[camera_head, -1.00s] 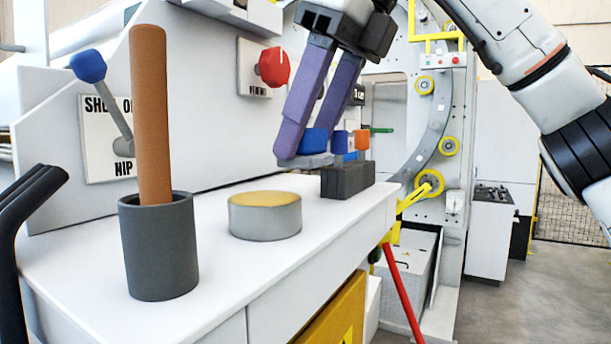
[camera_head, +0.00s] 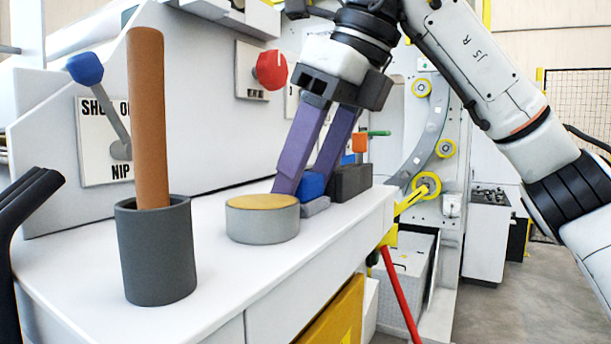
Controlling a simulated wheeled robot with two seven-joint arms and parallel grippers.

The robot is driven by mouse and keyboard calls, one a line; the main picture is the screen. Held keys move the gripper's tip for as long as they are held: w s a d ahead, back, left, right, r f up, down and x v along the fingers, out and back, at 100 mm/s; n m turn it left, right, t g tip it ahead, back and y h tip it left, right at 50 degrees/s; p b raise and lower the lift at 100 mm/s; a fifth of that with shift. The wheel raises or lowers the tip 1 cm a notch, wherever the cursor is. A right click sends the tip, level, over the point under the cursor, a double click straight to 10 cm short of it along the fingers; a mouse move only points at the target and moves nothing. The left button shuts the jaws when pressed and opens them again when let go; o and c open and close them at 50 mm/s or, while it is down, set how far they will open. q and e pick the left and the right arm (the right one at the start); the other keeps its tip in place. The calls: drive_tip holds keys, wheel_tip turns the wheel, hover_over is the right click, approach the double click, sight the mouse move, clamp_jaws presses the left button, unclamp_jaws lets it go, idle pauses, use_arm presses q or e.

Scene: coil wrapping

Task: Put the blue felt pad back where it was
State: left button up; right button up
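The blue felt pad (camera_head: 312,186) has a blue grip on a flat grey base. It is low at the white bench top, between a round tin and a dark block; its base appears to touch the bench. My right gripper (camera_head: 304,186), with two purple fingers, comes down from above and is shut on the blue grip. The left finger hides part of the pad. The dark grey block (camera_head: 352,181) stands just behind and right of the pad, with an orange-topped piece (camera_head: 360,143) at its top.
A grey tin with a tan top (camera_head: 262,220) stands close left of the pad. A dark grey cup (camera_head: 156,255) holds an upright brown rod (camera_head: 149,120). The white bench (camera_head: 245,285) is clear in front. A red knob (camera_head: 271,70) is on the panel behind.

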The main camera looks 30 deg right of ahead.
drive_tip(key=shift+r, duration=0.1)
drive_tip(key=v, duration=1.2)
